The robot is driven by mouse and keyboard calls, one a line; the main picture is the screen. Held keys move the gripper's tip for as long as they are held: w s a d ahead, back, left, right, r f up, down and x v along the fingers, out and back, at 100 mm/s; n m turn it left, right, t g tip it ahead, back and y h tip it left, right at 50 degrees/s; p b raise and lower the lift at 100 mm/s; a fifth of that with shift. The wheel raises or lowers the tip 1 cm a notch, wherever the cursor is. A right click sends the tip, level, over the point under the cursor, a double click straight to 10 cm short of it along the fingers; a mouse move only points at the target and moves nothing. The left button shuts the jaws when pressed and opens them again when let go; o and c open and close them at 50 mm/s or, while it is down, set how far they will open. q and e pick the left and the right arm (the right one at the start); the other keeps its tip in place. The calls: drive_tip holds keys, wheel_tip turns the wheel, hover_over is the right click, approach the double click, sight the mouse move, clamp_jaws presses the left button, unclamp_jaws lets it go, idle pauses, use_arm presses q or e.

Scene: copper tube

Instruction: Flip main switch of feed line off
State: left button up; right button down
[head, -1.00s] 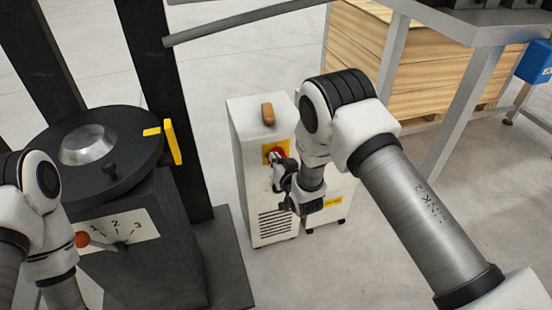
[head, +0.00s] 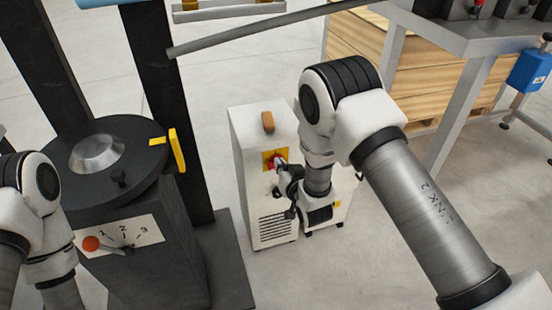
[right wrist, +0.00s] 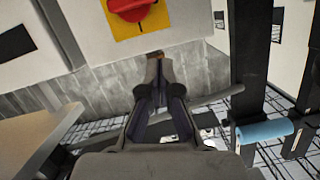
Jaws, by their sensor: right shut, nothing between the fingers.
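The main switch is a red knob (head: 275,160) on a yellow plate, on the front of a white cabinet (head: 245,150). In the right wrist view the red knob (right wrist: 132,8) shows at the top edge, cut off by the frame. Its grip looks closer to horizontal than upright there. My right gripper (head: 280,176) is just below and in front of the knob; its fingertips (right wrist: 153,58) are together, empty, and look apart from the knob. My left arm shows at the left edge, but its gripper is out of view.
A grey bar (head: 260,27) crosses above. A wooden crate (head: 430,75) and grey table legs (head: 460,115) are behind and right.

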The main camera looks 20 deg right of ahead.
drive_tip(key=v, duration=0.4)
drive_tip(key=shift+s+a, duration=0.1)
drive_tip(key=shift+s, duration=0.15)
drive_tip(key=s+d+f+g+h, duration=0.1)
drive_tip(key=s+d+f+g, duration=0.15)
drive_tip(key=s+f, duration=0.45)
drive_tip(key=s+d+f+g, duration=0.2)
drive_tip(key=s+f+g, duration=0.25)
drive_tip(key=s, duration=0.45)
drive_tip(key=s+d+f+g+h, duration=0.1)
drive_tip(key=s+d+f+g, duration=0.15)
drive_tip(key=s+f, duration=0.45)
drive_tip(key=s+r+n+g+p, duration=0.15)
drive_tip(key=s+g, duration=0.45)
drive_tip(key=s, duration=0.7)
wheel_tip(320, 180, up, 14)
drive_tip(key=p, duration=1.4)
drive_tip(key=shift+w+a+r+y+p, duration=0.25)
drive_tip(key=shift+w+a+y+p, duration=0.05)
drive_tip(key=shift+a+p, duration=0.1)
